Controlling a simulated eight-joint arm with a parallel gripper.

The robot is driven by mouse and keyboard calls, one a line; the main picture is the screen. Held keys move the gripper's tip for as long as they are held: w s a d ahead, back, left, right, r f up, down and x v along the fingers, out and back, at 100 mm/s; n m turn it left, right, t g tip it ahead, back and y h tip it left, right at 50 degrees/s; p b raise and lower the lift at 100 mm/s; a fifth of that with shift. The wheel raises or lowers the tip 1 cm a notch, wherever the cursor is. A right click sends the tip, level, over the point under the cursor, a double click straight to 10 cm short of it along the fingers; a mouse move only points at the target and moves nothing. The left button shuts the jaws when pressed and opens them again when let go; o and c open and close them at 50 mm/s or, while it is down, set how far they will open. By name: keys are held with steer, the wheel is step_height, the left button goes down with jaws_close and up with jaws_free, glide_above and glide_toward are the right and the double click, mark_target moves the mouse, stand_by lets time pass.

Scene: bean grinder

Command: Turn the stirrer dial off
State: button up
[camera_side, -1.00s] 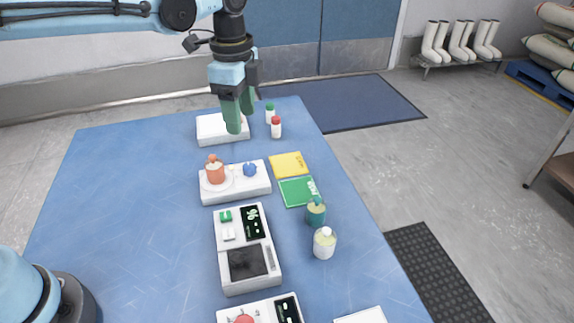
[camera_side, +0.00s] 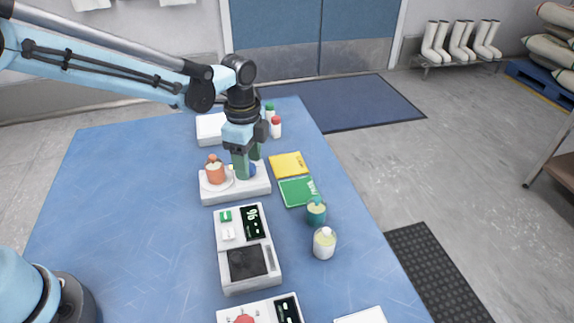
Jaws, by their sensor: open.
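The stirrer is a white box (camera_side: 236,192) on the blue table, with an orange flask (camera_side: 214,172) on its round white plate at the left. Its blue dial (camera_side: 252,170) is on the right part of the top, mostly hidden behind my gripper's fingers. My gripper (camera_side: 248,171) points down at the dial, its green fingers open, one in front and one behind to the right. I cannot tell whether the fingers touch the dial, nor which way the dial is turned.
A scale (camera_side: 247,262) with a lit display stands in front of the stirrer. A yellow pad (camera_side: 289,164), a green pad (camera_side: 297,191) and two small bottles (camera_side: 324,243) are to the right. A white box (camera_side: 211,127) and two capped bottles (camera_side: 276,127) stand behind. The left table is clear.

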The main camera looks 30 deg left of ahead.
steer(key=shift+f, duration=0.3)
steer(key=c, duration=1.1)
steer(key=shift+o, duration=0.2)
